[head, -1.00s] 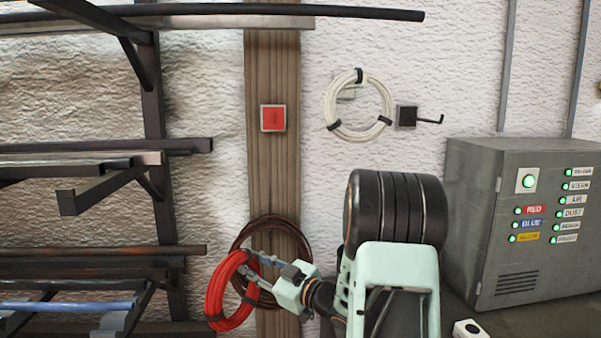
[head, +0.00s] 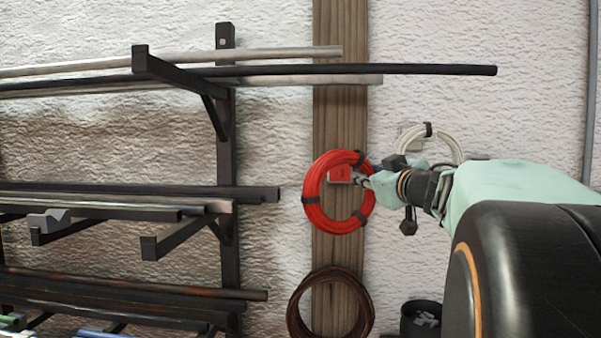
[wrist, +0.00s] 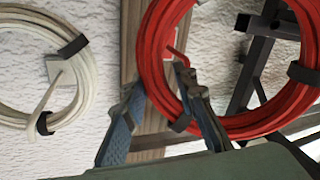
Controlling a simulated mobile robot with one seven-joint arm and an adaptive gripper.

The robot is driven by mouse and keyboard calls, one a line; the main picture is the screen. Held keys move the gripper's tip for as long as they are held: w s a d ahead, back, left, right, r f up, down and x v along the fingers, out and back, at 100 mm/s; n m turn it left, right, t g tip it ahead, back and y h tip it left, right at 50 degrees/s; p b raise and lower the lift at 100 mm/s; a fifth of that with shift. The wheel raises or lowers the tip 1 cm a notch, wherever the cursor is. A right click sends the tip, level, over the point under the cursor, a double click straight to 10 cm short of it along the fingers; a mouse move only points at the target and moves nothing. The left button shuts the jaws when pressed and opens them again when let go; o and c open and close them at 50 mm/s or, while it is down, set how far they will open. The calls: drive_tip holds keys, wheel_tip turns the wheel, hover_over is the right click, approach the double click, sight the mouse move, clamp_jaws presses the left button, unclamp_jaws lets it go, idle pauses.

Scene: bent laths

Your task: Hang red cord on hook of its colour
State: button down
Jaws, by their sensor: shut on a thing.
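The red cord (head: 313,196) is a coil with dark bands, held upright in front of the wooden post. My gripper (head: 364,180) is shut on its right side in the head view. The red hook (head: 341,175) with its square plate shows through the coil's opening. In the wrist view the coil (wrist: 155,50) passes between my fingers (wrist: 160,88), and the red hook (wrist: 179,47) appears inside the ring, near its left side. I cannot tell whether the cord touches the hook.
A white coil (head: 452,140) hangs to the right, partly behind my arm. A brown coil (head: 297,318) hangs low on the wooden post (head: 340,90). A rack (head: 228,150) with several rods stands left. A dark bin (head: 408,322) is at lower right.

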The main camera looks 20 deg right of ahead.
drive_tip(key=w+d+f, duration=0.2)
drive_tip(key=w+d, duration=0.3)
drive_tip(key=w, duration=0.5)
drive_tip(key=shift+f, duration=0.35)
idle(1.1)
drive_tip(key=shift+w+f, duration=0.1)
drive_tip(key=shift+f, duration=0.1)
idle(0.4)
